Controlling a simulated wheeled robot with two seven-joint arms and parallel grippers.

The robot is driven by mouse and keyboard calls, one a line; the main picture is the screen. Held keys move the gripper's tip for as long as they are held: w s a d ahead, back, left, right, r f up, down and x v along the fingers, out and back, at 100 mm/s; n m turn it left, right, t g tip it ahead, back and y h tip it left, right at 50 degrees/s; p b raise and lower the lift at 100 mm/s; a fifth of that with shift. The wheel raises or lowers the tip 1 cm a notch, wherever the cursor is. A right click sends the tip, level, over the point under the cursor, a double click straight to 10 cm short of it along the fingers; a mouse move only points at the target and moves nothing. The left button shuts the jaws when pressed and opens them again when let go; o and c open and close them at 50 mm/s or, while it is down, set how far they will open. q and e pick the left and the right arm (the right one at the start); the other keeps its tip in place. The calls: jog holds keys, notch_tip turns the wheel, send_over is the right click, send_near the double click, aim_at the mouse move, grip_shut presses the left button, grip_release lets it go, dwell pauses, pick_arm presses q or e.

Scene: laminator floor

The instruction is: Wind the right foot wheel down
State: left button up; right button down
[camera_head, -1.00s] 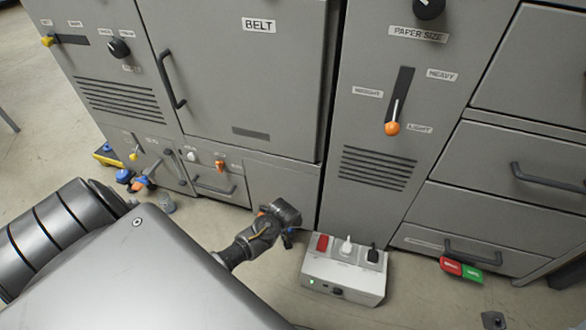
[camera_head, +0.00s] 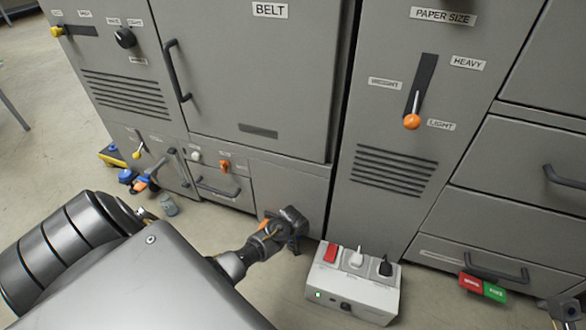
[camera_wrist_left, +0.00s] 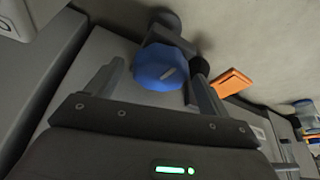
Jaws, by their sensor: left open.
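The right foot wheel, a blue faceted knob (camera_wrist_left: 160,68), lies between the two fingers of my left gripper (camera_wrist_left: 152,82) in the left wrist view. The fingers stand apart on either side of it; I cannot tell whether either touches it. An orange tab (camera_wrist_left: 232,82) sits just right of the wheel. In the head view my left gripper (camera_head: 280,232) is low at the cabinet's base, left of a white power box. It hides most of the wheel there.
The white power box (camera_head: 350,290), with a red switch and plugs, stands on the floor close to the right of the gripper. Another blue foot wheel (camera_head: 127,176) is at the far left base. Open floor lies in front.

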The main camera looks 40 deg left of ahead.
pick_arm(q)
jog(key=shift+w+a+f, duration=0.1)
jog(key=shift+f, duration=0.2)
jog(key=shift+c, duration=0.4)
